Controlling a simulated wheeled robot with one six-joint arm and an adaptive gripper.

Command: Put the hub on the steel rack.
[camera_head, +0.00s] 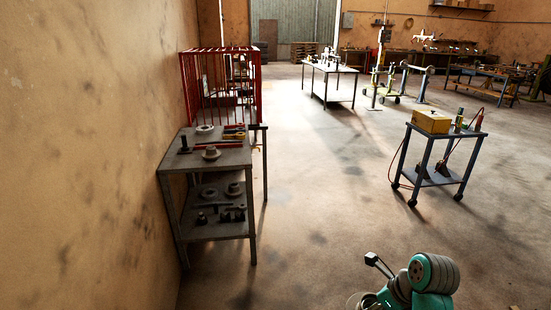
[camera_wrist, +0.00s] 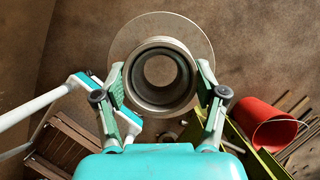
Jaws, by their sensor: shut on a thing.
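The hub (camera_wrist: 160,46) is a grey metal ring with a wide flat flange and an open round bore. In the wrist view my gripper (camera_wrist: 161,85) is shut on it, with a finger on each side of its round body. In the head view my teal arm is at the bottom right; a pale curved edge beside it may be the hub, mostly cut off. The steel rack (camera_head: 213,158) appears to be the grey two-level metal stand against the left wall. It is well apart from my arm.
A red cage (camera_head: 220,80) stands behind. A cart (camera_head: 436,178) stands right. The wrist view shows a red bucket (camera_wrist: 266,124). Floor between is clear.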

